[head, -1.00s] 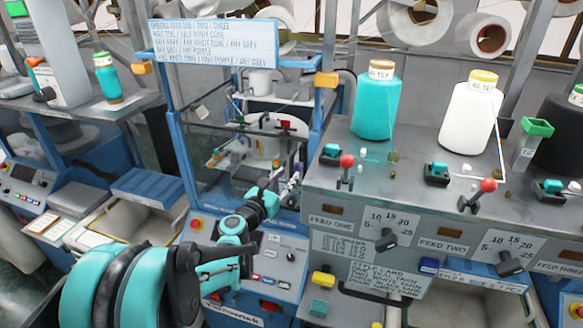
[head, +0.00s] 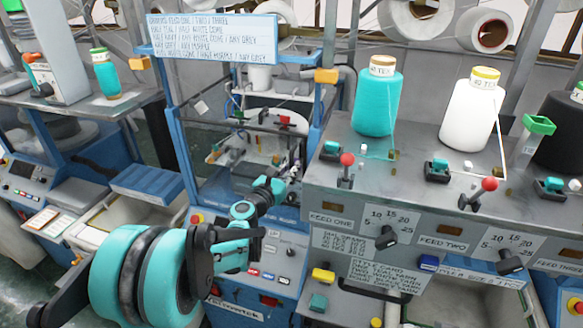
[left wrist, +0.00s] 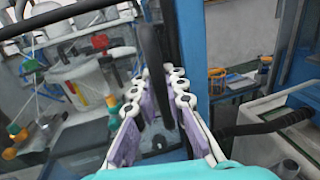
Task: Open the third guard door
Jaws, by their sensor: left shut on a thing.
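The guard door (head: 236,182) is a clear pane in a blue frame on the knitting machine in the middle of the head view. In the left wrist view, a black upright handle bar (left wrist: 150,55) stands beside the blue post (left wrist: 192,40). My left gripper (head: 291,176) is at the right side of this machine in the head view. In the left wrist view, its pale purple-padded fingers (left wrist: 173,84) are closed around the lower part of the handle. The exact contact is partly hidden by the fingers. My right gripper is not in view.
A grey counter on the right carries a teal cone (head: 375,105), a white cone (head: 467,115) and red-knobbed levers (head: 347,160). A sign (head: 213,40) tops the machine. A control panel (head: 275,255) and an open bin (head: 125,222) are lower down.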

